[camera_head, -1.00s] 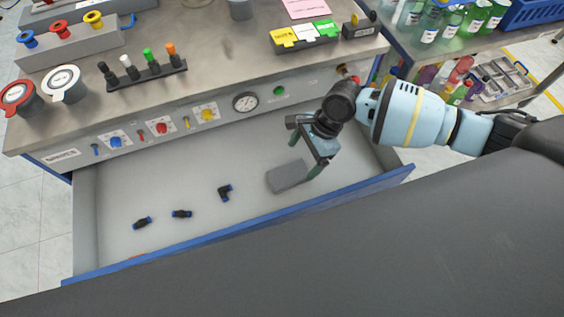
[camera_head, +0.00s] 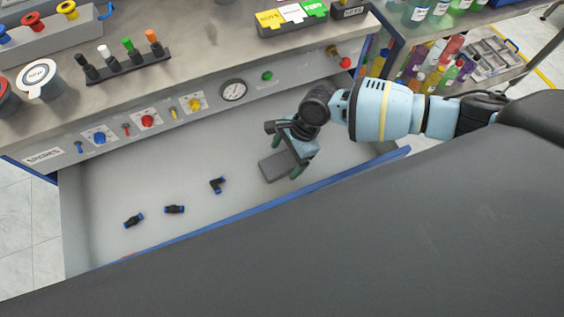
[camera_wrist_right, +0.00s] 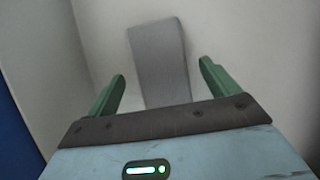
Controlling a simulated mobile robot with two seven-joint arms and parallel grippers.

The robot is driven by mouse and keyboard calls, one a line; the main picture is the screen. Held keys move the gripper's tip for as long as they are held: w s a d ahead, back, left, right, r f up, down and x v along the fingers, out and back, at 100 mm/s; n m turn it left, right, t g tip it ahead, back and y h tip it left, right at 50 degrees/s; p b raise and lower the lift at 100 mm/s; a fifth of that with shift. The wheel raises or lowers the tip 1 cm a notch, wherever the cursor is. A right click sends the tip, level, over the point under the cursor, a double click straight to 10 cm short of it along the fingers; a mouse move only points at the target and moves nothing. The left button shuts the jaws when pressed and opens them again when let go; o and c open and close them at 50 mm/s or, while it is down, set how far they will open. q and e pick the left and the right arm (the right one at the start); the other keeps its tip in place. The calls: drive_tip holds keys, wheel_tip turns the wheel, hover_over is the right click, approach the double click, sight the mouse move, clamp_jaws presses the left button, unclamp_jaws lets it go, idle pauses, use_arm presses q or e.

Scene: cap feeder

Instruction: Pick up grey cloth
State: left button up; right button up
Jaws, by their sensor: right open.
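The grey cloth (camera_head: 274,168) is a small flat rectangle lying on the floor of the open drawer, towards its right end. In the right wrist view the cloth (camera_wrist_right: 160,62) lies ahead, between the two green fingers. My right gripper (camera_head: 288,156) is open and empty, above and just beside the cloth; in the wrist view its fingertips (camera_wrist_right: 160,70) stand apart on either side of it. The gripper hides part of the cloth's right side in the head view. My left gripper is not in view.
The drawer (camera_head: 120,253) has a blue front edge and holds several black and blue fittings (camera_head: 175,209) at its left. The bench front with knobs and a gauge (camera_head: 233,90) rises behind it. A bottle shelf (camera_head: 480,20) stands at the right.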

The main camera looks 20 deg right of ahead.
sight(284, 161)
drive_tip(key=shift+x, duration=0.75)
drive_tip(key=shift+c, duration=0.2)
drive_tip(key=c, duration=1)
drive_tip(key=shift+r, duration=0.15)
wheel_tip(284, 161, up, 10)
drive_tip(key=shift+f+p, duration=0.1)
drive_tip(key=shift+p, duration=1.05)
